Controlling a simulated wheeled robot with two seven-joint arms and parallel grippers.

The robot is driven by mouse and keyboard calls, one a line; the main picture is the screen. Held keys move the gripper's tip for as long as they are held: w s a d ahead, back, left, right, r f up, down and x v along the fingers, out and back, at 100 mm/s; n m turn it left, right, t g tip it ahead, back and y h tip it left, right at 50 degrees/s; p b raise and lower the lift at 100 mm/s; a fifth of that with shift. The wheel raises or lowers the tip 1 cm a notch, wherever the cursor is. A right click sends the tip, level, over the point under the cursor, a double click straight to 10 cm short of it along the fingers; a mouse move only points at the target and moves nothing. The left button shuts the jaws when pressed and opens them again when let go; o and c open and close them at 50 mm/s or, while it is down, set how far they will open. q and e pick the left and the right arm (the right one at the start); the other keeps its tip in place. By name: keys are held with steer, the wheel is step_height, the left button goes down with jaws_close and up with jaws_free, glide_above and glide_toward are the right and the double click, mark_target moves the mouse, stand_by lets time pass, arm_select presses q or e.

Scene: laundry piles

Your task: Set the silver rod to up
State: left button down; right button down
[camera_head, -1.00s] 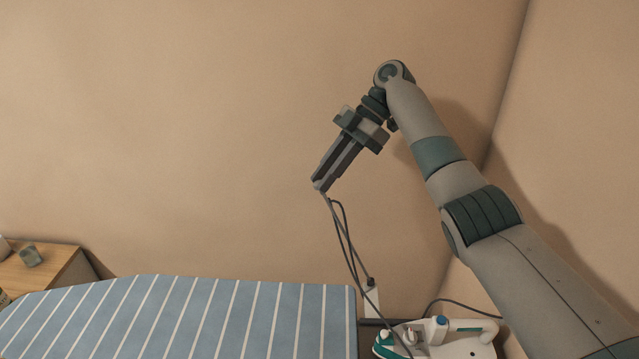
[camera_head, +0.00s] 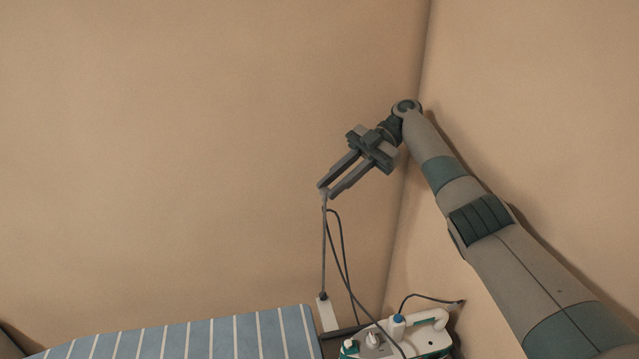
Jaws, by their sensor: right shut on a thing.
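The silver rod (camera_head: 324,250) is thin and stands close to upright in the head view. Its foot is at a white block (camera_head: 327,314) beside the ironing board's end. My right gripper (camera_head: 327,191) is at the rod's top end and is shut on it. The fingers point down and to the left. A dark cable (camera_head: 343,240) loops from near the rod's top down towards the iron. My left gripper is not in view.
A blue ironing board (camera_head: 220,335) with white stripes fills the lower left. A white and green iron (camera_head: 425,335) stands at its right end. The wall corner is close behind my right arm. The space left of the gripper is clear.

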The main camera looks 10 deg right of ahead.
steer(key=shift+d+r, duration=0.1)
steer(key=c, duration=1.6)
jaws_free()
steer(key=shift+d, duration=0.15)
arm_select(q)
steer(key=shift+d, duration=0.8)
arm_select(e)
steer(key=shift+d, duration=0.15)
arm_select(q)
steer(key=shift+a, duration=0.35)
arm_select(e)
steer(key=shift+a, duration=0.25)
